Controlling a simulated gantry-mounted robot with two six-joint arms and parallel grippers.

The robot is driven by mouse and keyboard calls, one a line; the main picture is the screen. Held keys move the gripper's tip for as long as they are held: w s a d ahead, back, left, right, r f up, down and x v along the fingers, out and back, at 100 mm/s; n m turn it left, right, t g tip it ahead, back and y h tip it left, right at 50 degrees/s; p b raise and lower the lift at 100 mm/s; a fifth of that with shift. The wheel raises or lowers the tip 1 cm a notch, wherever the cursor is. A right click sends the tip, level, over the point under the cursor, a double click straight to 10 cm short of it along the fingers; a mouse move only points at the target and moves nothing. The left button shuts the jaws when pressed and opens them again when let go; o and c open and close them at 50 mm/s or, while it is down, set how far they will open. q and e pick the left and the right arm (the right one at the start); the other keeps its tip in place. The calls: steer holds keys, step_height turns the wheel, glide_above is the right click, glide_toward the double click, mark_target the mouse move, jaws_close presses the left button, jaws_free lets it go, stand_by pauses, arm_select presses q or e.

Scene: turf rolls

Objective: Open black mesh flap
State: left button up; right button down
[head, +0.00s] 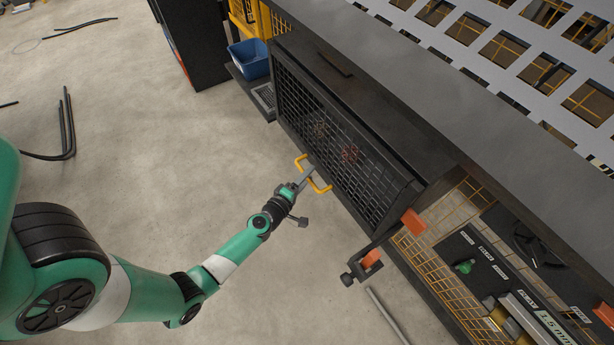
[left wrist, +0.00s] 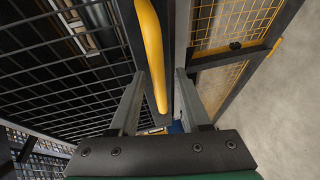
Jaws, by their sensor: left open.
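The black mesh flap (head: 340,140) is a dark-framed grid panel on the front of the dark cabinet, in the head view. It also fills the left side of the left wrist view (left wrist: 60,95). I cannot tell whether it stands slightly ajar. A yellow bar handle (head: 320,187) sits at the flap's outer edge. My left gripper (head: 308,178) is at this handle, with its fingers open. In the left wrist view the handle (left wrist: 152,50) runs between the two fingers, with no clear grip on it. My right gripper is out of view.
An orange-and-black clamp-like part (head: 365,265) juts out right of the flap. A yellow wire mesh bay (head: 440,275) holds several items. A blue bin (head: 250,58) stands beyond the flap's far end. A grey rod (head: 388,315) lies on the floor. The concrete floor (head: 200,140) before the flap is clear.

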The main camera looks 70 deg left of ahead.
arm_select(q)
jaws_close()
stand_by(1.3)
